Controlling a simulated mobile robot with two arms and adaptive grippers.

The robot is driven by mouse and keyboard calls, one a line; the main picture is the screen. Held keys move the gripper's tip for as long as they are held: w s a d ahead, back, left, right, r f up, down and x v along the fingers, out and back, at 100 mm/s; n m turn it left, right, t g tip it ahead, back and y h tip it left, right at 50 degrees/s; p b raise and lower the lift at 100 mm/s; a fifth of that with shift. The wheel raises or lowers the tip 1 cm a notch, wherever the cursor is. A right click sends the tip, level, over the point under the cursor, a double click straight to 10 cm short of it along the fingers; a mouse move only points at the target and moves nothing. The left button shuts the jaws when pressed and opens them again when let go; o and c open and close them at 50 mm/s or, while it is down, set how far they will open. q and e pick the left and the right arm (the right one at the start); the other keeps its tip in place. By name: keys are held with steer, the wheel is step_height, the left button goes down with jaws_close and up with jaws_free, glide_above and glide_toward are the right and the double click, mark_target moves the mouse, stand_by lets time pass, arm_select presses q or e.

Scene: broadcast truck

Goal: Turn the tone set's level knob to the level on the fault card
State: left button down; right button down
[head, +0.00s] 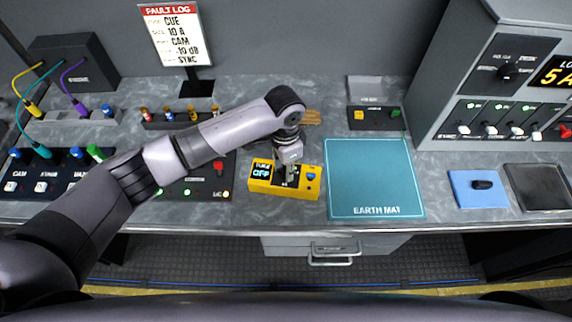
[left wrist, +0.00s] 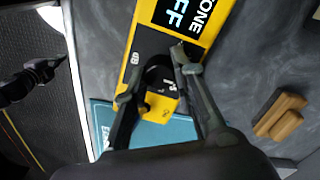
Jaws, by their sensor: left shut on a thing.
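The tone set (head: 258,187) is a yellow box near the bench's front edge, with a display reading "TONE" and "OFF" and a blue button at its right. It also shows in the left wrist view (left wrist: 148,42). My left gripper (head: 289,181) comes down onto it from above. In the left wrist view its fingers stand on both sides of the dark level knob (left wrist: 158,79) and are shut on it. The head view hides the knob behind the gripper, and its setting is not readable. The fault card (head: 175,36) at the back lists CUE, 10 A, CAM, -10 dB and SYNC.
The teal earth mat (head: 372,180) lies bare just right of the tone set. A fader console (head: 500,100) stands at the right. A brown block (left wrist: 280,115) lies behind the tone set.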

mark_target(285, 168)
arm_select(q)
steer(key=c, duration=1.3)
jaws_free()
steer(key=shift+r, duration=0.55)
steer(key=r, duration=1.1)
steer(key=shift+w+a, duration=0.1)
steer(key=shift+w, duration=0.1)
steer(key=shift+f, duration=0.1)
